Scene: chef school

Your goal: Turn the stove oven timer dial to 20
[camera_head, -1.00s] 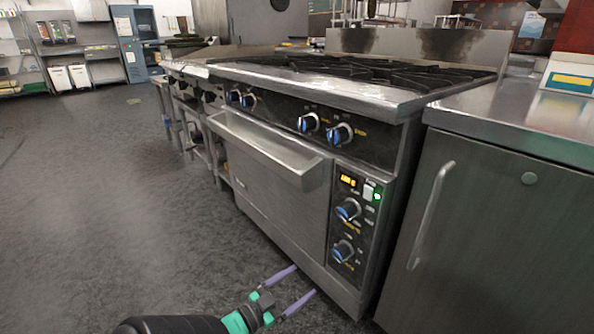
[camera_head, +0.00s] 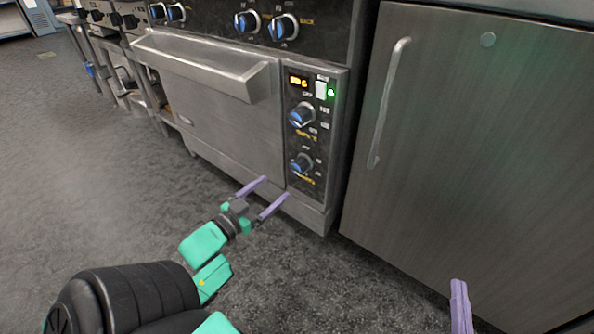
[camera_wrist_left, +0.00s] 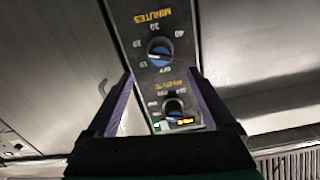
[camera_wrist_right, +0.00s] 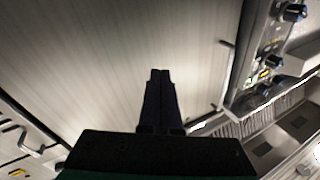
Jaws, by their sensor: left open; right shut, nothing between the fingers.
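The stove's control panel shows two blue-and-silver dials. The lower one, the timer dial (camera_head: 301,163), also shows in the left wrist view (camera_wrist_left: 160,52), upside down, with MINUTES, OFF and numbers around it. I cannot clearly tell its setting. The upper dial (camera_head: 302,115) also shows in the left wrist view (camera_wrist_left: 173,108). My left gripper (camera_head: 276,188) is open and empty, below and left of the timer dial, apart from it. My right gripper (camera_head: 460,305) is shut and empty, low in front of the steel cabinet; its closed fingers show in the right wrist view (camera_wrist_right: 160,75).
The oven door (camera_head: 225,110) with its protruding handle (camera_head: 200,65) is left of the panel. A steel cabinet (camera_head: 470,150) with a vertical handle (camera_head: 388,105) stands to the right. More knobs (camera_head: 265,24) line the top. The dark floor (camera_head: 90,190) at left is clear.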

